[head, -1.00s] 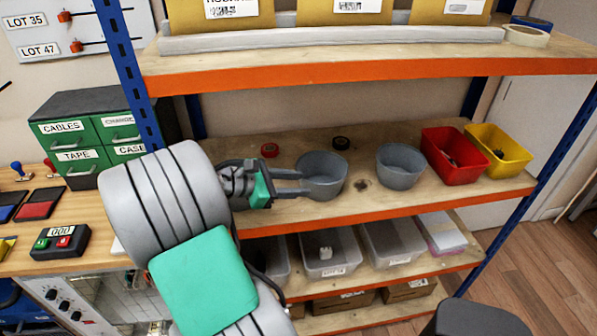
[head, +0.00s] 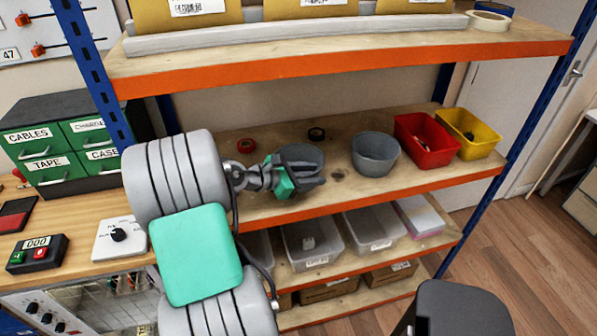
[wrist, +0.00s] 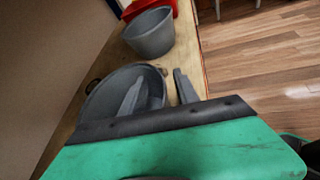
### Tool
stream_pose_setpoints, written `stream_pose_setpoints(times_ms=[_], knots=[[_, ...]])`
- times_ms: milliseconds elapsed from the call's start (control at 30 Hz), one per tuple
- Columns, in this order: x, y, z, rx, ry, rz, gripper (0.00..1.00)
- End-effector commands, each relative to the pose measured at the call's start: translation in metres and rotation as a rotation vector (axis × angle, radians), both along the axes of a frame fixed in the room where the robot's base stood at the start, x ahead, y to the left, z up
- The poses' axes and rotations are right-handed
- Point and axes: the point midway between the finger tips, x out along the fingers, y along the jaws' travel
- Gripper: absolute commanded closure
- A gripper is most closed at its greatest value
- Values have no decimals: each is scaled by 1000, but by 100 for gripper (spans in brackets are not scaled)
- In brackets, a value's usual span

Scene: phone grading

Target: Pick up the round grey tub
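Two round grey tubs stand on the middle shelf. The left tub (head: 301,153) is partly hidden behind my gripper (head: 318,174) in the head view. The right tub (head: 375,154) stands clear of it. In the wrist view the near tub (wrist: 98,99) lies under my gripper (wrist: 158,80), and the other tub (wrist: 150,38) is farther ahead. My gripper is open, its fingers apart. One finger shows over the near tub's opening and the other outside its rim, with the near wall between them. I cannot tell whether either finger touches it.
A red bin (head: 426,140) and a yellow bin (head: 469,133) stand right of the tubs. A red tape roll (head: 246,146) and a black one (head: 316,134) lie behind. The upper shelf (head: 340,65) hangs above, and a blue post (head: 95,75) stands at the left.

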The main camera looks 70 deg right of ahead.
Motion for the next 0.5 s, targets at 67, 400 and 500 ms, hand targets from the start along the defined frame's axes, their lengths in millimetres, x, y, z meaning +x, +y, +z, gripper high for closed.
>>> stream_pose_setpoints(times_ms=[67,400,500], knots=[[0,0,0,0,0,0,70],[0,0,0,0,0,0,98],[0,0,0,0,0,0,100]])
